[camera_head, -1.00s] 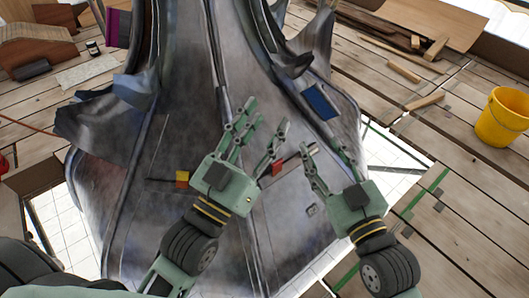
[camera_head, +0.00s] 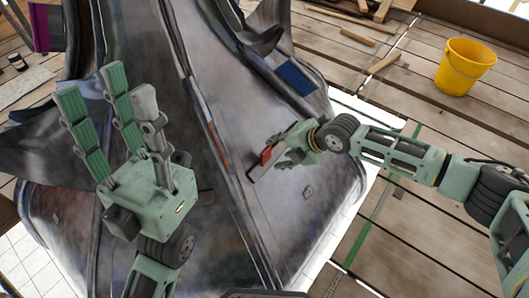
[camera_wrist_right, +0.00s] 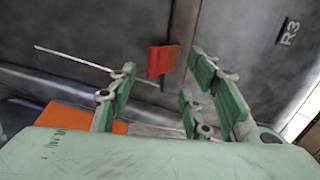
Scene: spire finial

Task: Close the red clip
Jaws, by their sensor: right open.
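The red clip (camera_head: 265,155) is a small red block on a thin bar against the dark metal spire (camera_head: 215,60), right of its middle seam. In the right wrist view the red clip (camera_wrist_right: 160,61) stands out from the panel. My right gripper (camera_head: 284,150) is beside the clip. In the right wrist view its open fingers (camera_wrist_right: 165,78) lie left and right of the clip, with a visible gap on the right. I cannot tell whether any finger touches it. My left gripper (camera_head: 110,90) is open and empty, raised in front of the spire's left side, fingers up.
An orange piece (camera_wrist_right: 88,119) shows low in the right wrist view, partly behind my gripper. A marking "R3" (camera_wrist_right: 288,32) is on the panel. A small blue panel (camera_head: 295,76) sits higher on the spire. A yellow bucket (camera_head: 465,66) stands on the wooden planks at right.

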